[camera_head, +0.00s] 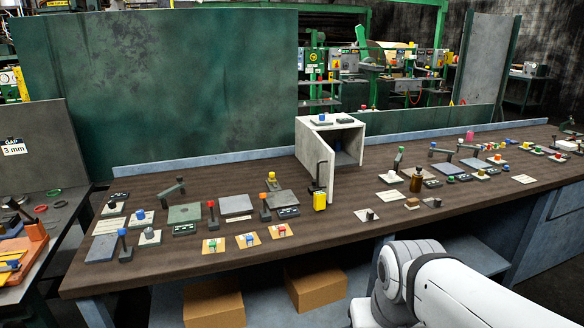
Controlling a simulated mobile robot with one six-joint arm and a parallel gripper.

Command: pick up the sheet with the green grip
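Three small tan sheets with coloured pieces lie in a row near the front edge of the table. The left sheet (213,246) seems to carry a green piece with some red. The middle sheet (247,240) carries a blue piece, and the right sheet (279,231) a red one, perhaps with green. My white arm shows at the lower right, but my gripper is out of view.
The long brown table (330,231) is crowded with levers, knobs and plates. A white open-doored cabinet (313,155) stands mid-table, with a yellow-and-black object (320,200) before it. Cardboard boxes (315,285) sit below. A side table with coloured rings (55,191) is at left.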

